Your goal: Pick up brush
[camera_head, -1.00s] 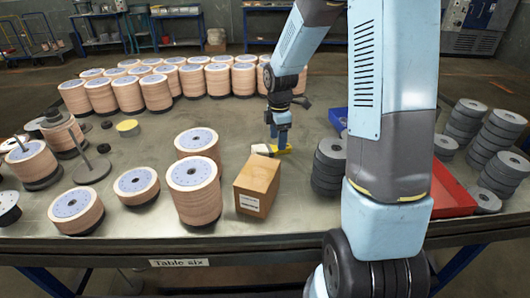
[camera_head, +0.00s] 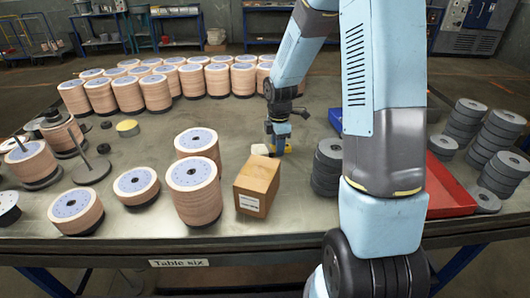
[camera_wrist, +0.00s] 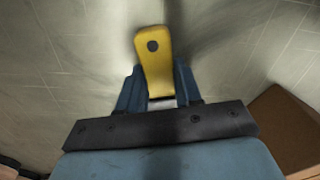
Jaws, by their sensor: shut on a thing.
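The brush has a yellow handle with a dark hole near its end, seen large in the wrist view (camera_wrist: 153,55). My gripper (camera_wrist: 158,88) has its blue fingers on both sides of the handle and is shut on it. In the head view my gripper (camera_head: 278,149) points down behind the cardboard box, with a little yellow of the brush (camera_head: 288,149) showing beside the fingers. A pale piece (camera_head: 260,149), perhaps the brush's bristle end, shows to their left. Whether the brush clears the table cannot be told.
A cardboard box (camera_head: 257,186) stands close in front of my gripper. Stacks of dark discs (camera_head: 327,168), a blue bin (camera_head: 336,120) and a red tray (camera_head: 449,188) are to the right. Pale disc stacks (camera_head: 194,190) stand left and behind. The table between (camera_head: 235,120) is clear.

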